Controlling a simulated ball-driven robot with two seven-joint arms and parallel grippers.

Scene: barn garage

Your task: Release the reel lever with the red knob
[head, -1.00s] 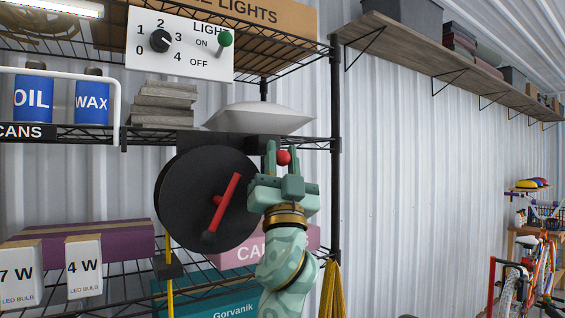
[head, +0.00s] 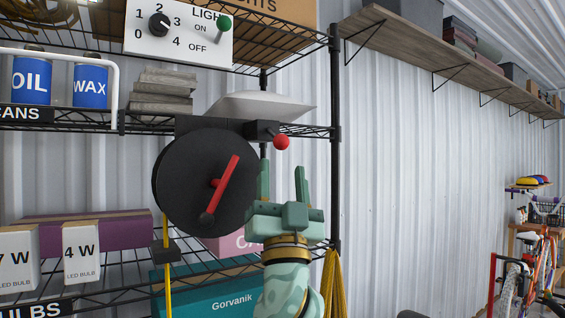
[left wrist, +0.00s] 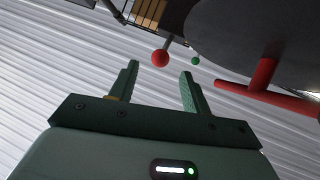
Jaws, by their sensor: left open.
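The reel lever's red knob (head: 282,142) sticks out from a dark block at the upper right of the black reel (head: 190,185), which has a red crank bar on its face. The knob also shows in the left wrist view (left wrist: 160,58), beyond the fingertips and nearer the left finger. My left gripper (head: 282,172) is open and empty, fingers pointing up, just below and apart from the knob. Its spread fingers also show in the left wrist view (left wrist: 158,72). My right gripper is not in view.
The reel hangs on a black wire shelf rack with a right post (head: 335,150). A white light panel (head: 185,35) is above and a teal box (head: 225,292) below.

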